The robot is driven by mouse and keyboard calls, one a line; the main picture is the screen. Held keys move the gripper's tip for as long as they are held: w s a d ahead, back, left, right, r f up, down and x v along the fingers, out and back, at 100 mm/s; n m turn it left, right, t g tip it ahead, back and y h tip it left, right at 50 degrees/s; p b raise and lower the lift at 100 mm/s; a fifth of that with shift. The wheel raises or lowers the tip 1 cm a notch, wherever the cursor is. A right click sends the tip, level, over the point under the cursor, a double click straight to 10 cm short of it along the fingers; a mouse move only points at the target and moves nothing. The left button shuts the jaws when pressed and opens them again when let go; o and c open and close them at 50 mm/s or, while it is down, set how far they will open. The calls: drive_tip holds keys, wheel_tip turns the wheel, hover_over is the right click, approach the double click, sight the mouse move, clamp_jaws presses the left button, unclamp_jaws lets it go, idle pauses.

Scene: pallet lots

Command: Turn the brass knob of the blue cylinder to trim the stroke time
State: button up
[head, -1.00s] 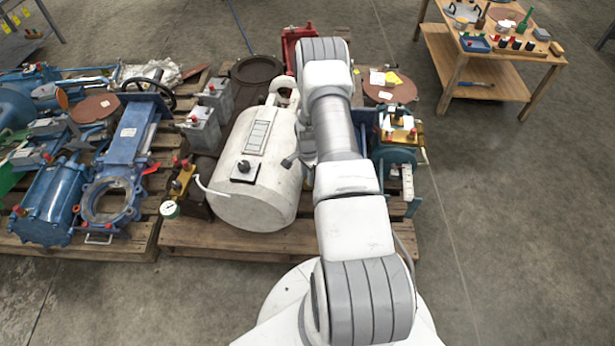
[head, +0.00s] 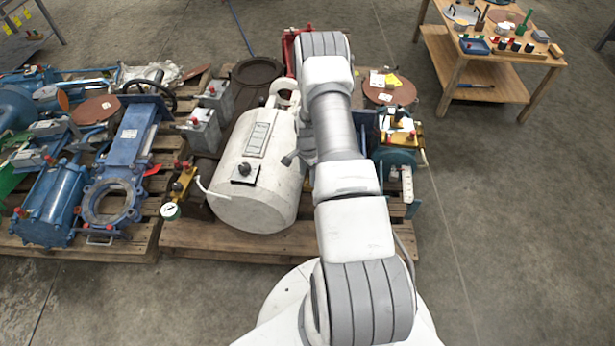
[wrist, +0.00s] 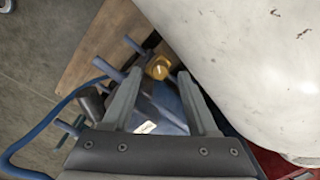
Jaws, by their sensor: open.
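In the wrist view, the brass knob (wrist: 158,71) shows as a small golden round piece with a pale mark on its face. It sits at the end of the blue cylinder (wrist: 168,103), whose body shows between the fingers with a white label on it. My gripper (wrist: 159,75) is open, its two grey fingers on either side of the knob in the picture. I see no finger touching the knob, and the depth gap is hard to judge. In the head view my arm hides the gripper and the knob.
Blue rods and a blue hose (wrist: 40,132) lie left of the fingers. A wooden workbench (head: 490,75) stands far right; floor right is clear.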

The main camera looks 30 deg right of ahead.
wheel_tip(320, 180, up, 15)
drive_tip(key=p, duration=0.4)
drive_tip(key=shift+r, duration=0.2)
wheel_tip(320, 180, up, 16)
drive_tip(key=n+t, duration=0.1)
drive_tip(key=n, duration=0.3)
hover_over(308, 181)
drive_tip(key=w+a, duration=0.2)
drive_tip(key=a, duration=0.3)
drive_tip(key=s+a+r+n+t, duration=0.1)
drive_tip(key=s+a+r+n, duration=0.15)
drive_tip(key=r, duration=0.35)
drive_tip(key=s+a+r+n+t, duration=0.1)
drive_tip(key=a+r, duration=0.3)
drive_tip(key=r, duration=0.3)
drive_tip(key=s+a+r+n+t, duration=0.1)
drive_tip(key=s+a+r+n, duration=0.45)
drive_tip(key=s, duration=0.45)
drive_tip(key=s+a+r+n+t, duration=0.2)
drive_tip(key=s+a+r+n, duration=0.4)
drive_tip(key=s, duration=0.5)
wheel_tip(308, 181, up, 22)
drive_tip(key=m+p, duration=0.1)
drive_tip(key=p, duration=2)
drive_tip(key=shift+s+a, duration=0.15)
drive_tip(key=shift+a, duration=0.1)
